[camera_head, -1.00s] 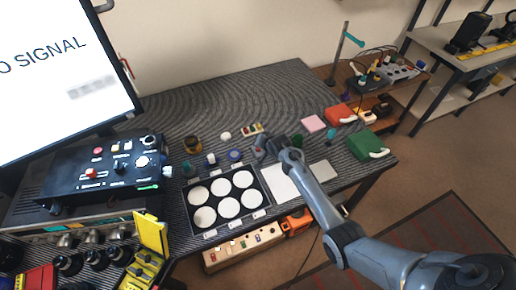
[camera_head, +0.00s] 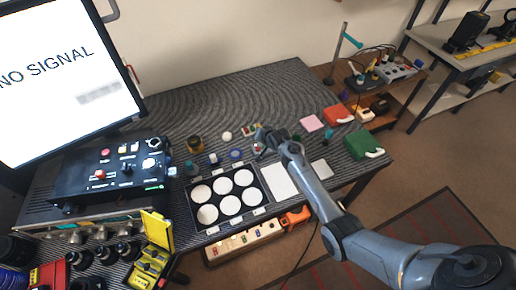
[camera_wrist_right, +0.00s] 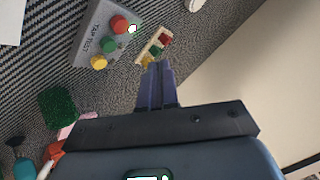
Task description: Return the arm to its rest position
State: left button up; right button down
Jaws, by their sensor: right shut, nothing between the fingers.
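My right arm comes in from the right in the head view, and its gripper (camera_head: 262,137) is above the dark textured mat on the bench, behind the tray of white discs. In the right wrist view the two fingers (camera_wrist_right: 156,75) are together with nothing between them. Their tips point toward a small pale block with red, green and yellow pieces (camera_wrist_right: 153,46), and I cannot tell the exact gap. My left gripper is not in view.
The black tray (camera_head: 228,232) with several white discs lies in front of the gripper. A grey button box (camera_wrist_right: 106,38) is near the fingertips. A black control box (camera_head: 110,180) and monitor (camera_head: 60,75) stand at left. The mat's far part is clear.

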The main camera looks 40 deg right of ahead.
dwell(0.3)
jog(key=s+a+r+n+g+y, duration=0.15)
jog(key=s+a+n, duration=0.4)
jog(key=s, duration=0.75)
jog(key=s+a+r+n+g, duration=0.25)
jog(key=s+a, duration=0.55)
jog(key=s, duration=0.5)
jog(key=s+a+r+n+g, duration=0.15)
jog(key=s+a+n, duration=0.45)
jog(key=s, duration=0.7)
notch_tip(320, 180, up, 28)
jog(key=m+p, duration=0.1)
jog(key=p, duration=2.5)
jog(key=shift+a+f, duration=0.25)
jog(key=shift+a, duration=0.1)
